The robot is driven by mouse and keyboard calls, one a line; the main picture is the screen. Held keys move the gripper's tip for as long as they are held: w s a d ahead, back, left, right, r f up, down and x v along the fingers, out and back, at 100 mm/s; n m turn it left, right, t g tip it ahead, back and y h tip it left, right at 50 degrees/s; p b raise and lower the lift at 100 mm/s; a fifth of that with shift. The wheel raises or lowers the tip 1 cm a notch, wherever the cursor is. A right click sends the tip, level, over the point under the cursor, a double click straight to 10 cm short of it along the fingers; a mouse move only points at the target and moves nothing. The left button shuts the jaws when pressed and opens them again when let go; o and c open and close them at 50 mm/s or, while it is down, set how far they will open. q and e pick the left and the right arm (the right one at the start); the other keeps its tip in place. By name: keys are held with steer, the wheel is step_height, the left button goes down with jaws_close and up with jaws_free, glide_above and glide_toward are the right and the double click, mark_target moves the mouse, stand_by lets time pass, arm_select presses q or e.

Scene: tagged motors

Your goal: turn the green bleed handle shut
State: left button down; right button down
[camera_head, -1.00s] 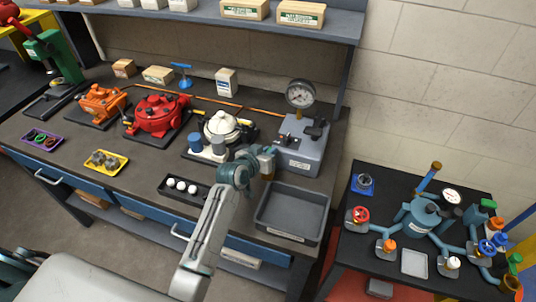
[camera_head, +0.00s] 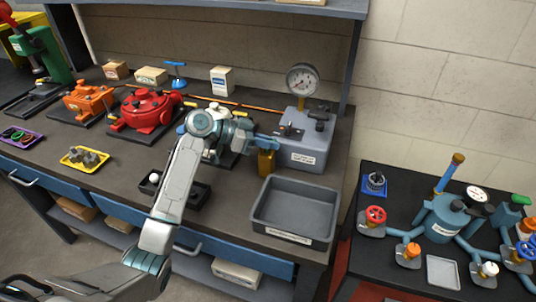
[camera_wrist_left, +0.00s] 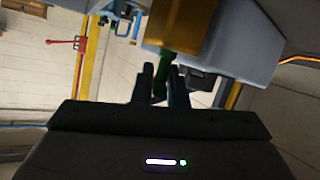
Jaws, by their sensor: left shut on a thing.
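The grey test box (camera_head: 312,150) with a round gauge (camera_head: 302,79) on top stands at the right end of the bench. A brass fitting (camera_head: 265,162) shows at its left side; in the left wrist view a brass block (camera_wrist_left: 183,24) is close, beside the grey box (camera_wrist_left: 238,40). The green bleed handle (camera_wrist_left: 165,64) sticks out below the brass block, between my fingers. My left gripper (camera_wrist_left: 164,84) is shut on the green handle. In the head view my left gripper (camera_head: 278,138) is at the box's left side and the handle is hidden.
A grey bin (camera_head: 292,212) stands in front of the box. Left along the bench are a red motor (camera_head: 150,110), an orange motor (camera_head: 88,100) and a yellow tray (camera_head: 84,158). My arm covers part of a black tray (camera_head: 196,192). A side table at right carries blue piping (camera_head: 440,222).

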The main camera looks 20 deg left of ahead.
arm_select(q)
steer(key=shift+f+m+g+b, duration=0.3)
steer(key=shift+m+g+b, duration=0.4)
steer(key=shift+g+b, duration=0.1)
steer(key=shift+s+r+m+g+h+b, duration=0.1)
steer(key=shift+m+g+h+b, duration=0.3)
steer(key=shift+m+g+b, duration=0.35)
steer(key=shift+g, duration=0.25)
arm_select(e)
steer(key=f, duration=0.2)
steer(key=w+f, duration=0.1)
steer(key=shift+w+a+f, duration=0.1)
steer(key=shift+w+f, duration=0.05)
steer(key=shift+f, duration=0.2)
steer(key=shift+d, duration=0.3)
arm_select(q)
steer(key=c, duration=1.5)
jaws_free()
steer(key=shift+r, duration=0.15)
